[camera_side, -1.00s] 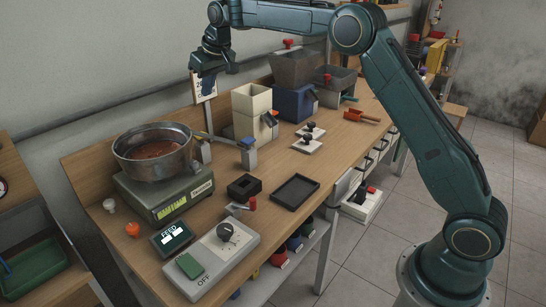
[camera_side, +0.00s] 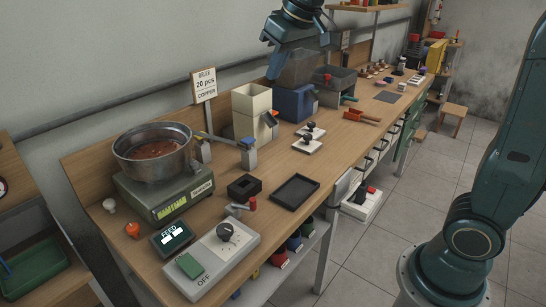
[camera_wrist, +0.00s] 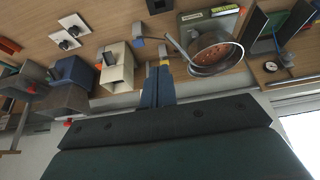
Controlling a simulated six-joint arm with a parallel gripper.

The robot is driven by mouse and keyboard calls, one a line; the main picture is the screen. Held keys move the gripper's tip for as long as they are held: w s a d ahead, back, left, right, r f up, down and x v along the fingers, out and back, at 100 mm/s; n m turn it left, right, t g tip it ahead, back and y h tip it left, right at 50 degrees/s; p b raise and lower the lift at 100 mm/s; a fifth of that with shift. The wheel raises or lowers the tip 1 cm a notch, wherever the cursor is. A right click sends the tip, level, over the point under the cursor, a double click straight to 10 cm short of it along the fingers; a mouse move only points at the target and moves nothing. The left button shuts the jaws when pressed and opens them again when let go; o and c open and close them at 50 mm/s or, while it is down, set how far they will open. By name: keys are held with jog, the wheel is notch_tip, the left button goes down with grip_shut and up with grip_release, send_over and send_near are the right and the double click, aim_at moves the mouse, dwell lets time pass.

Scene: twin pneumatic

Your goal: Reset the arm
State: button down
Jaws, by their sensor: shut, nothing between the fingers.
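My gripper (camera_side: 272,70) is high above the back of the workbench, at the top of the side view, in front of the hoppers. Its fingers point downward and are shut with nothing between them. The closed fingers (camera_wrist: 158,85) also show in the wrist view, apart from everything on the bench. My forearm rises out of the top of the side view.
A steel pan (camera_side: 152,155) of copper-coloured pieces sits on a green scale (camera_side: 168,200). A cream hopper (camera_side: 251,105), a blue hopper (camera_side: 292,103), an order sign (camera_side: 204,84) and a control box (camera_side: 212,262) stand on the bench (camera_side: 105,240). The air above the bench front is clear.

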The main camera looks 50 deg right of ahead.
jog(key=s+f, duration=0.4)
jog(key=s, duration=0.8)
jog(key=s+f, duration=0.5)
jog(key=s, duration=0.6)
jog(key=shift+s+a, duration=0.2)
jog(key=shift+s, duration=0.2)
